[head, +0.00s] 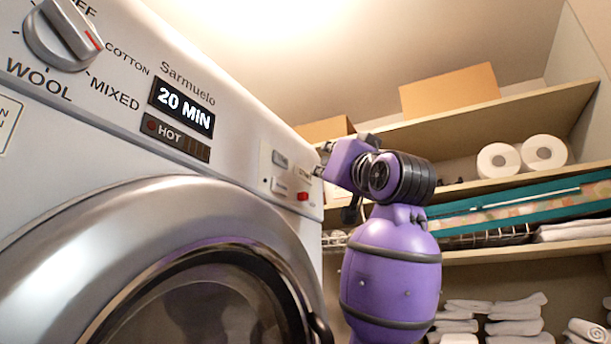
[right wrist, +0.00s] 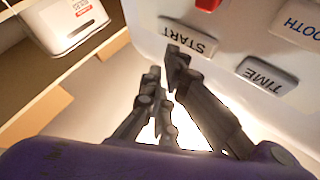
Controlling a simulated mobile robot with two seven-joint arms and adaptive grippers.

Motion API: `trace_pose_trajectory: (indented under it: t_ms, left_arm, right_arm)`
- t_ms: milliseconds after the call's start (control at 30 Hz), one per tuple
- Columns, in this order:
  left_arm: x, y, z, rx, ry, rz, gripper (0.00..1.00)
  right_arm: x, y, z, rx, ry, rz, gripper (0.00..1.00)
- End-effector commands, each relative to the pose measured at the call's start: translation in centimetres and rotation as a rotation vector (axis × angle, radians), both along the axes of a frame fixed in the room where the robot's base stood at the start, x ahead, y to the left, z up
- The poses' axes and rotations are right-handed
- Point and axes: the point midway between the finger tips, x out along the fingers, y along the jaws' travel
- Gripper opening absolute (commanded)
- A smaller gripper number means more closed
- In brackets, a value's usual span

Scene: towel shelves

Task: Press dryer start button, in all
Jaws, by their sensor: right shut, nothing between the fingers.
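The white dryer (head: 225,160) fills the left of the head view, its round door below the controls. In the right wrist view, upside down, the START button (right wrist: 188,36) is a pale grey bar on the white panel. In the head view it is small, above the red button, close to the gripper. My right gripper (head: 322,161) is shut and empty at the panel's right edge. Its fingertips (right wrist: 165,72) also show in the right wrist view, close to the START button; whether they touch it I cannot tell. My left gripper is not in view.
A TIME button (right wrist: 267,76) and a red button (head: 303,196) are close to START. The display (head: 182,106) reads 20 MIN, with HOT below. Shelves at right hold paper rolls (head: 544,153), a cardboard box (head: 450,92) and folded towels (head: 515,312).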

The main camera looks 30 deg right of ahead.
Motion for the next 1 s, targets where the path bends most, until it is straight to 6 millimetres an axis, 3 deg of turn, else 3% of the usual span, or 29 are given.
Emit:
trace_pose_trajectory:
  t_ms: [1000]
  left_arm:
    - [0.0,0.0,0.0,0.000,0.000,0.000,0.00]
  right_arm:
    - [1.2,0.6,0.0,0.000,0.001,0.000,0.00]
